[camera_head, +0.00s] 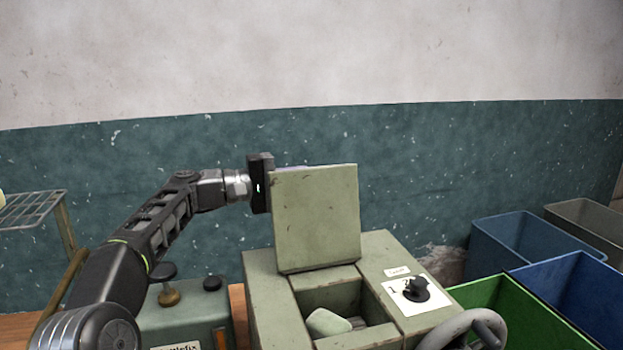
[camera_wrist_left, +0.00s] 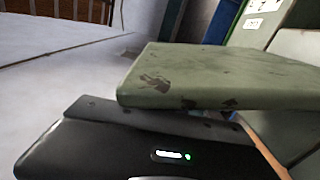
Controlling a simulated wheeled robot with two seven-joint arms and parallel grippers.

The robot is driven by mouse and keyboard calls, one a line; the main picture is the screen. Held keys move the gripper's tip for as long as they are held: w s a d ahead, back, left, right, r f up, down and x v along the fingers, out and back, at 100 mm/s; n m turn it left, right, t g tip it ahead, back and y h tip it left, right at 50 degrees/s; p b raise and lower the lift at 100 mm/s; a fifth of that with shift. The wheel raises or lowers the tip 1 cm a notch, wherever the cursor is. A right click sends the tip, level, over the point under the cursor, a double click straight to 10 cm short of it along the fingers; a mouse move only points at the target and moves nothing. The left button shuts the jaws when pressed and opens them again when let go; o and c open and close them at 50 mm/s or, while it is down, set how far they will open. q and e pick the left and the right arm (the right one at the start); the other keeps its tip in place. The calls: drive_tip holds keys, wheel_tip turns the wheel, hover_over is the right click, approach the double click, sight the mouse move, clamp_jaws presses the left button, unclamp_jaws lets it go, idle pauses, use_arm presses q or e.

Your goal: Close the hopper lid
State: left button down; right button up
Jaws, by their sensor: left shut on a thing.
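The hopper lid (camera_head: 316,220) is a worn green square plate, raised and standing nearly upright at the back of the hopper (camera_head: 352,291). The hopper's opening is uncovered, and a pale green block (camera_head: 328,322) lies inside. My left gripper (camera_head: 287,169) reaches in from the left and is shut on the lid near its upper left edge. Its fingers are mostly hidden behind the lid. In the left wrist view the lid (camera_wrist_left: 215,78) crosses above the black gripper body, and the fingertips are hidden. My right gripper is not in view.
A dark knob (camera_head: 416,290) sits on the machine's right panel, with a grey handwheel (camera_head: 463,330) in front. Green (camera_head: 500,300) and blue (camera_head: 565,290) bins stand at the right. A small green box (camera_head: 185,315) stands left, a wire rack (camera_head: 32,208) farther left.

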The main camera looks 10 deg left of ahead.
use_arm(q)
drive_tip(key=shift+s+d+f, duration=0.1)
drive_tip(key=shift+s+f, duration=0.05)
drive_tip(key=shift+f, duration=0.25)
drive_tip(key=shift+s+d+r+b, duration=0.25)
drive_tip(key=shift+s+b, duration=0.4)
drive_tip(key=shift+b, duration=0.4)
drive_tip(key=s+d+r+m+b, duration=0.1)
drive_tip(key=s+d+m+b, duration=0.2)
drive_tip(key=s+m+b, duration=0.2)
drive_tip(key=shift+s+d+r+m+b, duration=0.35)
drive_tip(key=shift+s+b, duration=1.35)
drive_tip(key=shift+b, duration=1.05)
drive_tip(key=shift+a+r, duration=0.1)
drive_tip(key=c, duration=1.6)
unclamp_jaws()
drive_tip(key=shift+w, duration=0.1)
drive_tip(key=shift+o, duration=0.5)
drive_tip(key=shift+r, duration=0.15)
drive_tip(key=shift+a, duration=0.1)
